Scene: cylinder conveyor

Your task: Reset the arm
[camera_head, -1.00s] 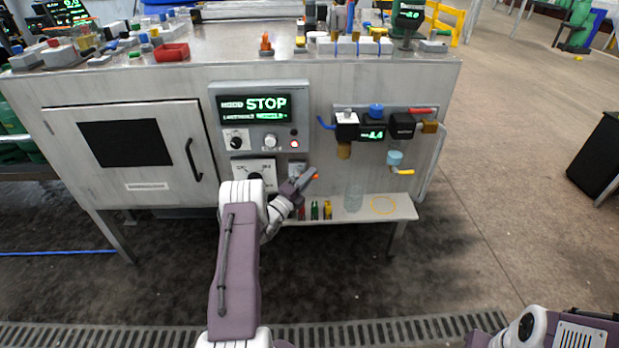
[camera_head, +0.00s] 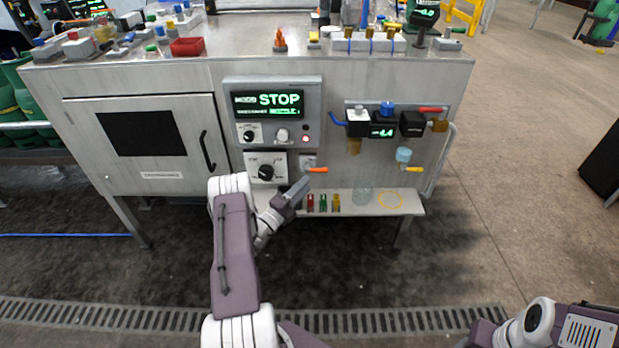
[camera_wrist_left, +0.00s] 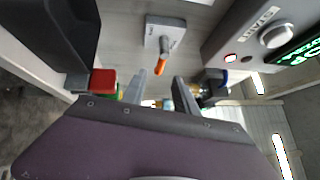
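My left gripper (camera_head: 303,187) is in front of the grey machine's lower panel, just below and left of an orange-tipped lever (camera_head: 317,169). In the left wrist view the two fingers (camera_wrist_left: 158,92) stand apart with nothing between them. The lever (camera_wrist_left: 160,66) shows beyond the fingertips on its grey plate, apart from them. My left arm (camera_head: 235,250) is bent, reaching up from the bottom middle. Part of my right arm (camera_head: 545,328) shows at the bottom right; its gripper is out of view.
A control box (camera_head: 272,112) reads STOP and has a red light. A low shelf (camera_head: 408,203) carries small red, green and yellow items, a clear glass (camera_head: 362,193) and a yellow ring. Valves and hoses (camera_head: 387,122) stick out at right. Floor at right is open.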

